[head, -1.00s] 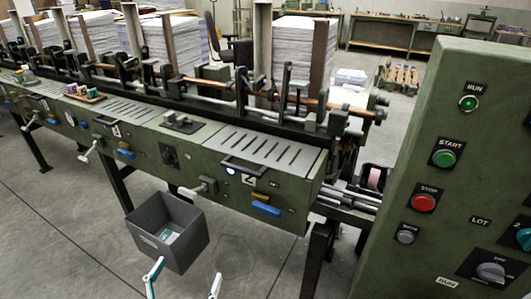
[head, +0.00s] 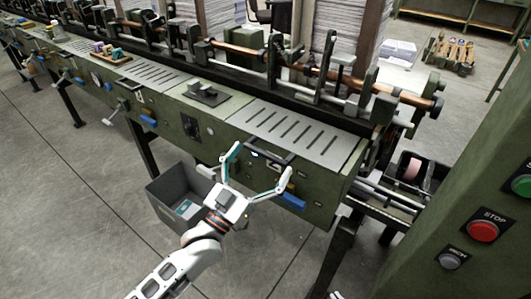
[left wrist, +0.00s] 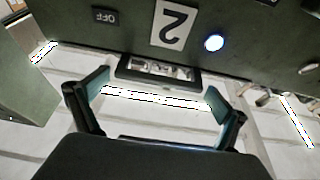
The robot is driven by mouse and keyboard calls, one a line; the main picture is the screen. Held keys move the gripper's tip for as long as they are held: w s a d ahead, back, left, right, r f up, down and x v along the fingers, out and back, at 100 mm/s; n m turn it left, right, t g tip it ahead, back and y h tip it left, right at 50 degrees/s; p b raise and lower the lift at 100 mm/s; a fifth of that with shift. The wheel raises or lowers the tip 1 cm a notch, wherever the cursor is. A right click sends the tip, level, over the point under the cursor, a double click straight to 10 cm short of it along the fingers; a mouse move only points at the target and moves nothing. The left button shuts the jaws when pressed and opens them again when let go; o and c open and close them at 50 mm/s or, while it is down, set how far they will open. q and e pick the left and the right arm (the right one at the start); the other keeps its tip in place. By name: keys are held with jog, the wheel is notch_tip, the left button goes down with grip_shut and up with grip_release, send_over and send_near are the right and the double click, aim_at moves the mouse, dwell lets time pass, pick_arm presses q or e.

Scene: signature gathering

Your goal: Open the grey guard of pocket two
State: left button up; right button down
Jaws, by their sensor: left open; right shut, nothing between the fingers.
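The grey slotted guard (head: 298,134) of pocket two lies flat on top of the green machine, closed down. Its black handle (head: 272,158) sticks out at the front edge. My left gripper (head: 260,166) is open in front of that handle, one finger to each side. In the left wrist view the black handle (left wrist: 158,72) lies ahead between the spread fingers (left wrist: 157,88), with no clear contact. The "2" plate (left wrist: 174,25) shows upside down beside a lit round lamp (left wrist: 214,42). Only the tip of my right gripper (head: 336,295) shows at the bottom edge, shut and empty.
A dark grey bin (head: 172,198) stands on the floor, partly behind my left arm. A blue handle (head: 293,201) sits on the machine front near my right-hand finger. The green control cabinet (head: 450,200) stands at the right.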

pick_arm(q)
jog(key=shift+x, duration=0.8)
